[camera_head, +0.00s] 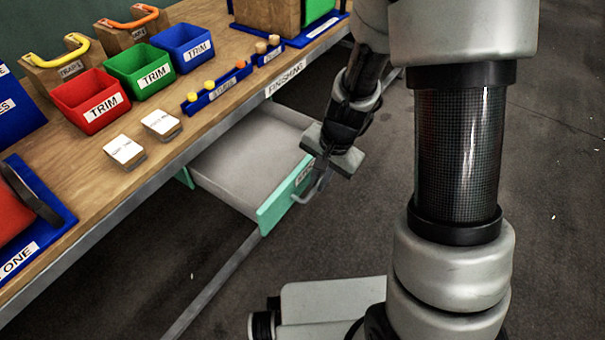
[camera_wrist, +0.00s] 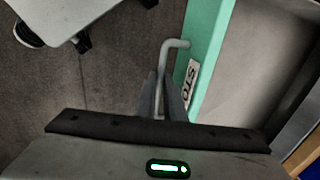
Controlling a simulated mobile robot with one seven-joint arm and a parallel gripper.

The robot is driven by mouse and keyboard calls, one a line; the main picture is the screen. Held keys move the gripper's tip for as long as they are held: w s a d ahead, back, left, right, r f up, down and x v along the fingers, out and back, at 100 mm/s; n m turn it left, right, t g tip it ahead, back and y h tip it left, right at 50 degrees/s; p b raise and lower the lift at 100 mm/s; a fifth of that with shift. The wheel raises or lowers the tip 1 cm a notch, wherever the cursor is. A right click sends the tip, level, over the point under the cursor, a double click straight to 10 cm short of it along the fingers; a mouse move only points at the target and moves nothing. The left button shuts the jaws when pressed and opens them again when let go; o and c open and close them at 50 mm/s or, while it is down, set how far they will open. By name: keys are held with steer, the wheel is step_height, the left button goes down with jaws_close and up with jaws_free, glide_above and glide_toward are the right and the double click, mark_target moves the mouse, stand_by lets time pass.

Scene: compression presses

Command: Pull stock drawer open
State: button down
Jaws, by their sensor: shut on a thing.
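The stock drawer (camera_head: 232,172) stands pulled out from under the wooden bench, with a grey inside and a teal front. Its teal front (camera_head: 270,212) carries a white label, partly hidden by my gripper. The drawer looks empty where its floor shows. My gripper (camera_head: 318,180) is at the drawer front, shut on the grey bar handle (camera_head: 303,197). In the wrist view the fingers (camera_wrist: 162,98) close around the handle (camera_wrist: 172,45), beside the teal front (camera_wrist: 207,50) and its label (camera_wrist: 188,82). The grip point itself is partly hidden.
The bench (camera_head: 95,200) holds red (camera_head: 90,100), green (camera_head: 139,71) and blue (camera_head: 182,46) bins, two white-topped blocks (camera_head: 161,123) and blue peg racks (camera_head: 217,88). A metal rail (camera_head: 210,288) runs low beneath it. Floor (camera_head: 560,190) to the right is clear.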

steer(key=shift+s+d, duration=0.65)
steer(key=shift+d, duration=0.15)
steer(key=c, duration=1.8)
jaws_free()
steer(key=shift+c, duration=0.2)
steer(key=shift+r, duration=0.1)
step_height(320, 180, up, 17)
steer(key=s+d+p, duration=0.2)
steer(key=p, duration=0.3)
steer(key=shift+d+p, duration=0.35)
